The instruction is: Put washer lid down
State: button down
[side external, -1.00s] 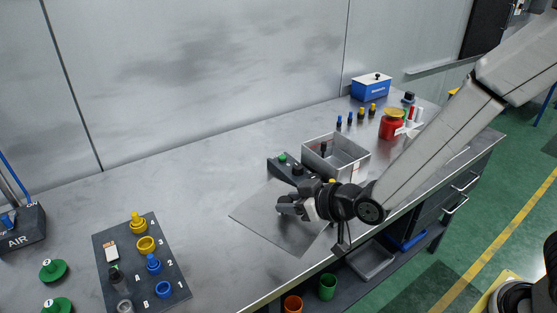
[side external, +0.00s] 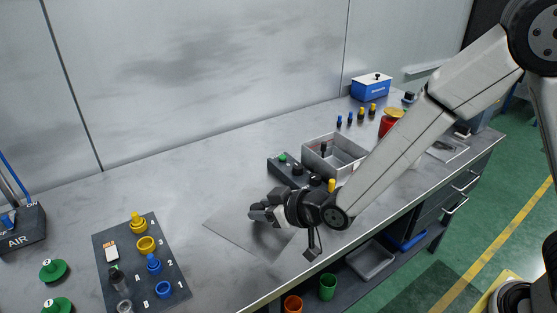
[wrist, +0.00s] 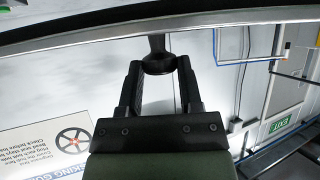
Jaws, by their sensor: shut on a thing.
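A flat grey rectangular sheet, which I take as the washer lid (side external: 228,232), shows in the side view at the front of the bench, under and left of my gripper (side external: 260,212). In the wrist view the lid's edge (wrist: 230,17) crosses the top of the picture. A dark knob (wrist: 157,66) on it sits between my two fingers (wrist: 160,80), which are shut on it. Whether the lid touches the bench or hangs just above it I cannot tell.
A numbered dark board (side external: 125,284) with yellow and blue parts lies left. A grey open bin (side external: 340,150) and a dark block with buttons (side external: 280,166) stand behind my gripper. A blue box (side external: 371,88) is at the back.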

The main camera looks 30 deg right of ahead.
aim_at(252, 207)
jog(key=x, duration=0.5)
jog(key=shift+w+r, duration=0.15)
jog(key=shift+w, duration=0.1)
jog(key=w+f, duration=0.1)
jog(key=f, duration=0.1)
jog(key=w+a+f, duration=0.1)
jog(key=w+f, duration=0.1)
jog(key=shift+a, duration=0.1)
jog(key=shift+w+a+f, duration=0.2)
jog(key=shift+w+f, duration=0.25)
jog(key=shift+f, duration=0.1)
jog(key=shift+w+f, duration=0.1)
jog(key=shift+w+f, duration=0.1)
jog(key=shift+f, duration=0.1)
jog(key=shift+a+f, duration=0.1)
jog(key=shift+f, duration=1.45)
jog(key=shift+f, duration=0.6)
jog(key=shift+c, duration=1.3)
grip_release()
